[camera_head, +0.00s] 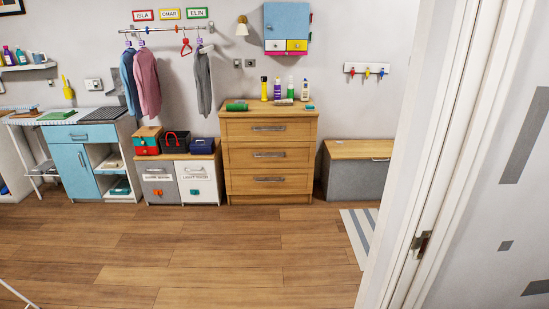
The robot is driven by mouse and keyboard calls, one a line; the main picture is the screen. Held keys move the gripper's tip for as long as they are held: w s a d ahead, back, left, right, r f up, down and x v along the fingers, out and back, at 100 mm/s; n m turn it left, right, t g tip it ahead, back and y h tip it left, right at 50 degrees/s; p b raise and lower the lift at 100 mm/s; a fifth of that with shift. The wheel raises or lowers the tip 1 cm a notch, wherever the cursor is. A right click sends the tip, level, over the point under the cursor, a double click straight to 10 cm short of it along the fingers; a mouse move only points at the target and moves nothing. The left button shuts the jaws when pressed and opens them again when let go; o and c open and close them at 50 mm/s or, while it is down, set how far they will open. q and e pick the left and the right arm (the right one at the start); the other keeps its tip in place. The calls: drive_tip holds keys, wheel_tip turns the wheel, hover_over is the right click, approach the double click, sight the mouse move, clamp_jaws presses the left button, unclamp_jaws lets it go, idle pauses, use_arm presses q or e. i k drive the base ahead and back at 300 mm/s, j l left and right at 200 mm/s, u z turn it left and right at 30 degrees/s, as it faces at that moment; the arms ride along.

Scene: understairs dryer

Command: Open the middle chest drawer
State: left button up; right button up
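The top and bottom drawers also look shut. Bottles and small items stand on the chest top. Neither of my grippers shows in the head view.
White and grey cabinets (203,189) stand close on the chest's left, a grey bench (349,178) on its right. The wooden floor (190,255) in front is clear. A striped mat (358,228) lies at right, beside a white door frame (430,150).

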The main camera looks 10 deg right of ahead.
sight(289, 153)
drive_tip(key=i+z, duration=0.15)
drive_tip(key=i, duration=0.4)
drive_tip(key=i+z, duration=0.1)
drive_tip(key=i, duration=0.5)
drive_tip(key=i+z, duration=0.15)
drive_tip(key=i, duration=0.4)
drive_tip(key=i+j+z, duration=0.1)
drive_tip(key=i, duration=0.45)
drive_tip(key=i+j+z, duration=0.15)
drive_tip(key=i, duration=0.4)
drive_tip(key=i+j+z, duration=0.1)
drive_tip(key=i+j, duration=0.2)
drive_tip(key=i, duration=0.25)
